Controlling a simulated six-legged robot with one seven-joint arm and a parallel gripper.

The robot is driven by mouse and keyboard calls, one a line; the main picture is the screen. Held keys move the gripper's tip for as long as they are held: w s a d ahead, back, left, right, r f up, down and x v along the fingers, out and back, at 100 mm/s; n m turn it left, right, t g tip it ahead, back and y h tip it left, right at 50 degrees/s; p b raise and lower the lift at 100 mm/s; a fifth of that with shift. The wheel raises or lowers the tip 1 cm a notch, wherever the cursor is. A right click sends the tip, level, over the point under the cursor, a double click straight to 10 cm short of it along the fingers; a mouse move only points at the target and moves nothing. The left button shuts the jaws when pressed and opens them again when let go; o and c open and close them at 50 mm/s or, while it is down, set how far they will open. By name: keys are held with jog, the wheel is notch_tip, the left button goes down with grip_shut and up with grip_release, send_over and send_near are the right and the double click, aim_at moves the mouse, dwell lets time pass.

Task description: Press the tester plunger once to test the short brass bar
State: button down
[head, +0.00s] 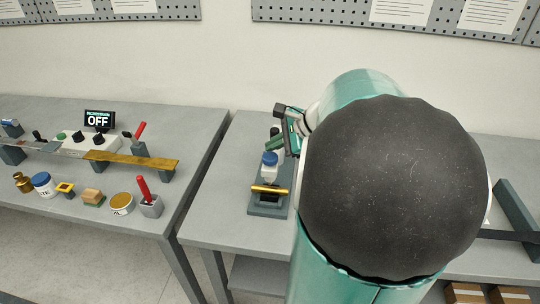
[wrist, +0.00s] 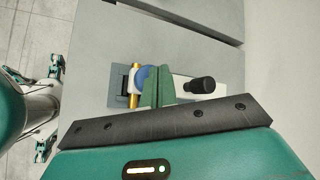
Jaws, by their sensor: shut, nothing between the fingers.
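The tester stands on the right-hand table, with a dark grey base (head: 267,211) and a white body with a blue round cap (head: 270,158), which looks like its plunger. The short brass bar (head: 268,190) lies across the tester below the cap. In the wrist view the brass bar (wrist: 134,88) shows beside the blue cap (wrist: 143,76). My gripper (wrist: 156,72) is shut and empty, its green fingers overlapping the cap's right side in that view. In the head view my gripper (head: 293,140) is just above and right of the cap; whether it touches cannot be told.
A black knob (wrist: 202,85) on a white part sits right of my fingers. The left table holds a display reading OFF (head: 98,120), a long brass strip (head: 132,160), red-handled tools and several small items. A gap separates the tables. My arm hides much of the right table.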

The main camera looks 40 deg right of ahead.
jog(key=shift+f, duration=0.1)
jog(key=shift+f, duration=0.35)
jog(key=shift+f, duration=0.8)
dwell(1.1)
jog(key=shift+r, duration=1.25)
jog(key=shift+r, duration=2.5)
